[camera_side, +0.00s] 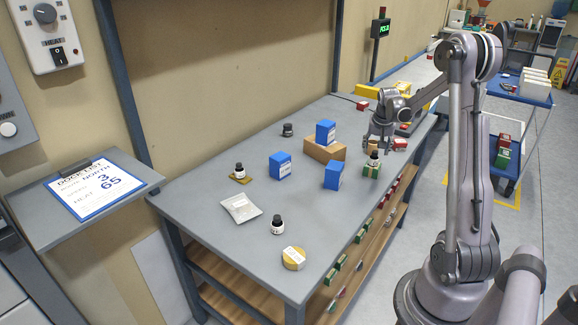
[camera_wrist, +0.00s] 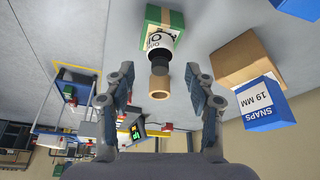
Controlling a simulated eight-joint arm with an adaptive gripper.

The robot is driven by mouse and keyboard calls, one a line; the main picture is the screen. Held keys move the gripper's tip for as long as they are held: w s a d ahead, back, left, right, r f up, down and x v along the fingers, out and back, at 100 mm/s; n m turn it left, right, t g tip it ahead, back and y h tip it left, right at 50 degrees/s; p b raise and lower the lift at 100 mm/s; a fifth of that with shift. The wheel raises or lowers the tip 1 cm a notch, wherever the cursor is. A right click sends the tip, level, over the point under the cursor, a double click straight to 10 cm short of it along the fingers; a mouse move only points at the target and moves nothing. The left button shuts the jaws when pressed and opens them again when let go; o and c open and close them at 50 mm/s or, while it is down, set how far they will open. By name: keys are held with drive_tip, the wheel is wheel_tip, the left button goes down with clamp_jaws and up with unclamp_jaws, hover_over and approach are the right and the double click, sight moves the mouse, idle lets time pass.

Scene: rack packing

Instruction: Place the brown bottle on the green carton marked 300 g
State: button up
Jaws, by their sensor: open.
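A small dark bottle with a white label (camera_side: 375,161) stands upright on a green carton (camera_side: 371,172) at the right edge of the table. My gripper (camera_side: 379,143) is just above the bottle in the side view. In the wrist view my gripper (camera_wrist: 163,91) is open, its fingers apart on either side of the tan top. The carton's weight marking is not readable.
Blue boxes (camera_side: 280,166) and a brown box (camera_side: 324,149) stand left of the gripper. Red boxes (camera_side: 399,144) lie just beyond.

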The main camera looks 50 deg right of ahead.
drive_tip(key=v, duration=0.7)
drive_tip(key=w+a+r+n+t, duration=0.1)
drive_tip(key=w+a+r+n, duration=0.1)
drive_tip(key=a, duration=0.5)
drive_tip(key=w+a+r+n+t, duration=0.1)
drive_tip(key=w+a+r+n, duration=0.15)
drive_tip(key=a, duration=0.35)
drive_tip(key=s+a+n+t+y, duration=0.1)
drive_tip(key=a+n, duration=0.2)
drive_tip(key=a, duration=0.7)
drive_tip(key=s+a+f+n+t+y, duration=0.1)
drive_tip(key=s+a+n, duration=0.1)
drive_tip(key=a, duration=0.8)
drive_tip(key=s+a+f+n+t+y, duration=0.1)
drive_tip(key=a+n, duration=0.3)
drive_tip(key=a, duration=0.6)
drive_tip(key=shift+s+y, duration=0.6)
drive_tip(key=shift+s, duration=0.15)
